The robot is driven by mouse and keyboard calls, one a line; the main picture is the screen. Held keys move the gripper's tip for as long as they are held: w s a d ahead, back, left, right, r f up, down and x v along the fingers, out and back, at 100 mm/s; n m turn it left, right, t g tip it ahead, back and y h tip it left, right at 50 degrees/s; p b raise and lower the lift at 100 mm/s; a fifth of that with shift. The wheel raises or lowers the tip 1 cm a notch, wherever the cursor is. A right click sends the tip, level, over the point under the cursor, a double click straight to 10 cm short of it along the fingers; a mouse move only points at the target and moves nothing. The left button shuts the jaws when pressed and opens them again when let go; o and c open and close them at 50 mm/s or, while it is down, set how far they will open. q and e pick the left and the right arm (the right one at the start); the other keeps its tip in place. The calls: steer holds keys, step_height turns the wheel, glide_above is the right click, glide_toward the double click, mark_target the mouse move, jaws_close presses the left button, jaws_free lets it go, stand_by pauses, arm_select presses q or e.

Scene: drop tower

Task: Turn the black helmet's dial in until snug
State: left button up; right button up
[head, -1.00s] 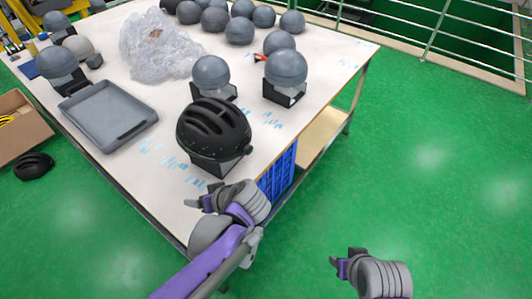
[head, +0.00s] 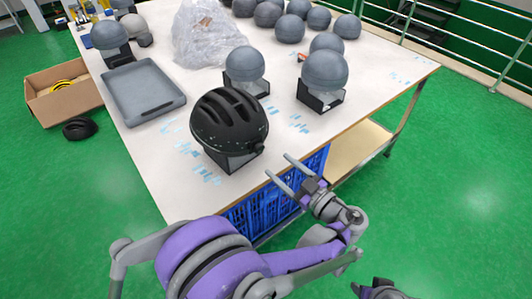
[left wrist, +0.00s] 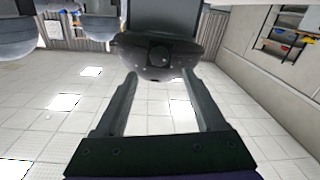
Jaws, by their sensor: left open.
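The black helmet (head: 229,122) sits on a dark head-form stand near the table's front edge. Its small dial (head: 257,147) shows low on the right side. In the left wrist view, which looks upside down, the round dial (left wrist: 159,54) sits on the helmet (left wrist: 150,66) between the finger lines. My left gripper (head: 278,167) is open and empty, its two fingers pointing at the dial and standing a little short of it. Its fingers also show in the left wrist view (left wrist: 159,76). My right gripper (head: 374,288) is only partly in view at the bottom edge, so its jaws cannot be read.
Two grey head forms (head: 245,65) (head: 323,72) on black stands are behind the helmet. A grey tray (head: 143,117) lies left. A clear plastic bag (head: 207,38) and several grey balls are farther back. A blue crate (head: 262,211) stands under the table edge.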

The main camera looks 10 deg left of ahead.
mark_target(261, 151)
arm_select(q)
steer(key=x, duration=0.7)
steer(key=shift+w+a, duration=0.1)
steer(key=shift+w, duration=0.1)
jaws_close()
